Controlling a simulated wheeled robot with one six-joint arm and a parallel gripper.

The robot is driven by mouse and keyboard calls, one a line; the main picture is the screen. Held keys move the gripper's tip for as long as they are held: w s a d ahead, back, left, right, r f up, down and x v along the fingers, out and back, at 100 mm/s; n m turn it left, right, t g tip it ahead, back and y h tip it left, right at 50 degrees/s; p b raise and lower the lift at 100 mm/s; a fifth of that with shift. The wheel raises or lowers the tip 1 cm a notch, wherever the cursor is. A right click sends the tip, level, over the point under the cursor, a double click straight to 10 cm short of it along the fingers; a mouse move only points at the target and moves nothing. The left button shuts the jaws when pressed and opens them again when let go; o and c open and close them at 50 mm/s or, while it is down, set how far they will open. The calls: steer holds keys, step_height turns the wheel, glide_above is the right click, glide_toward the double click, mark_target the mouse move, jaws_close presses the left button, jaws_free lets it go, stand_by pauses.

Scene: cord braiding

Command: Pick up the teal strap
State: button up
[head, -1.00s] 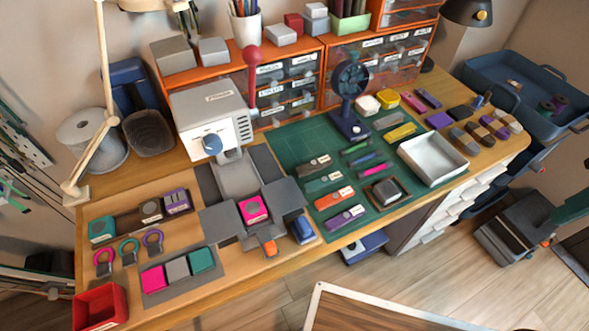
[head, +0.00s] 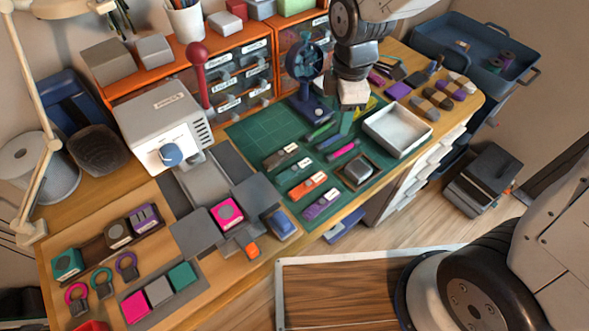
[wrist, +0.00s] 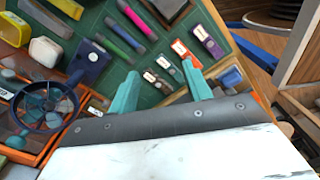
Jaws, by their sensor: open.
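The teal strap (head: 293,172) lies on the green cutting mat, with a white label on it. A purple strap (head: 321,204) is in front of the orange one. In the wrist view the teal strap (wrist: 167,68) is small and shows beyond and between my fingertips. My gripper (head: 346,122) is open and empty, above the back right part of the mat, to the right of and behind the teal strap. Its two teal fingers also show in the wrist view (wrist: 160,80), wide apart.
Green, blue and magenta pen-like tools (head: 331,142) lie right of the straps. A blue fan (head: 308,90) stands behind them. A white tray (head: 398,130) is at the right. A grey press (head: 165,125) stands left. The mat's back left part (head: 255,130) is clear.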

mark_target(306, 162)
steer(key=a+f+n, duration=0.2)
steer(key=f, duration=0.1)
steer(key=w+a+f+n, duration=0.1)
steer(key=a+f+n, duration=0.1)
steer(key=f, duration=0.1)
steer(key=a+f+n, duration=0.2)
steer(key=f, duration=0.2)
steer(key=shift+w+a+f, duration=0.1)
steer(key=shift+w+a, duration=0.05)
steer(key=shift+w, duration=0.1)
steer(key=f, duration=0.7)
steer(key=shift+s+a+f, duration=0.15)
steer(key=shift+a+f, duration=0.05)
steer(key=shift+f, duration=0.05)
steer(key=c, duration=1.1)
